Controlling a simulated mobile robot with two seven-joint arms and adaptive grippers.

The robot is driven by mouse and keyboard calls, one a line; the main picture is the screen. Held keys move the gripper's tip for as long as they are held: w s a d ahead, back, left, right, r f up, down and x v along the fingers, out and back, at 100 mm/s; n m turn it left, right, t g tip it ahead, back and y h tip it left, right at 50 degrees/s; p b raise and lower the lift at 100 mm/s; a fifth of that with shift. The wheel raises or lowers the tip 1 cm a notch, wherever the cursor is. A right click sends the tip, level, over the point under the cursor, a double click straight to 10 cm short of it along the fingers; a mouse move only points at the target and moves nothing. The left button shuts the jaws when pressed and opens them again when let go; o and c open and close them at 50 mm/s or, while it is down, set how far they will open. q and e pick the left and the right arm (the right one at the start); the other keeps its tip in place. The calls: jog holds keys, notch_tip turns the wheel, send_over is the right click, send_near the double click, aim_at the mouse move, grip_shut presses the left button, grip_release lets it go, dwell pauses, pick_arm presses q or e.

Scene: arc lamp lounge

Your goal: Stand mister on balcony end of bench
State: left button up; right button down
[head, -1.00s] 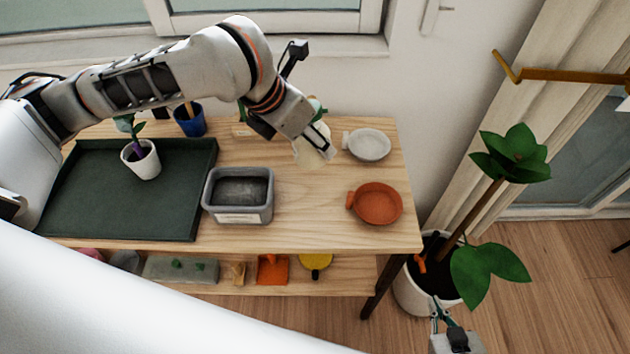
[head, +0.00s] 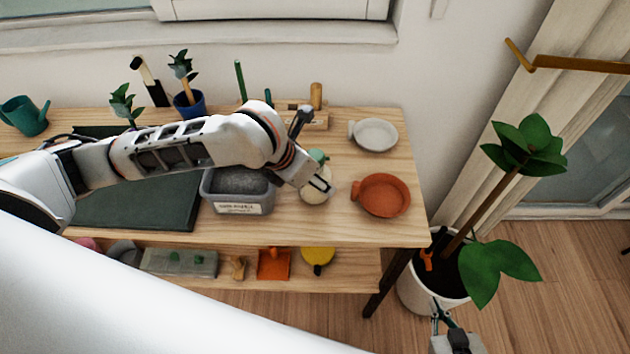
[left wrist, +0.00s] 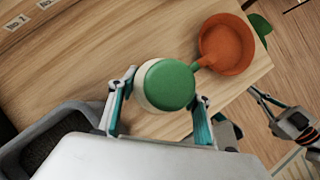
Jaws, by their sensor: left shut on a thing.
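The mister, a cream body with a green top (head: 318,157), is at the right part of the wooden bench (head: 290,228), left of the terracotta dish (head: 380,195). My left gripper (head: 322,186) is shut on it. In the left wrist view the mister's green top (left wrist: 170,85) sits between the two fingers, its nozzle pointing toward the dish. It looks upright; whether its base touches the bench is hidden. My right gripper (head: 440,314) is low at the right, off the bench in front of the potted plant, its fingers apart and empty.
A grey bin (head: 238,208) stands just left of the mister. A pale dish (head: 374,135) lies behind the terracotta one. A dark green tray (head: 150,212) is farther left. A tall plant (head: 520,150) in a white pot stands off the bench's right end.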

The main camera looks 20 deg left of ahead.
pick_arm(q)
jog(key=shift+f, duration=0.45)
jog(key=shift+f, duration=0.1)
jog(key=o, duration=1.4)
jog(key=p+v, duration=0.3)
jog(key=v, duration=0.9)
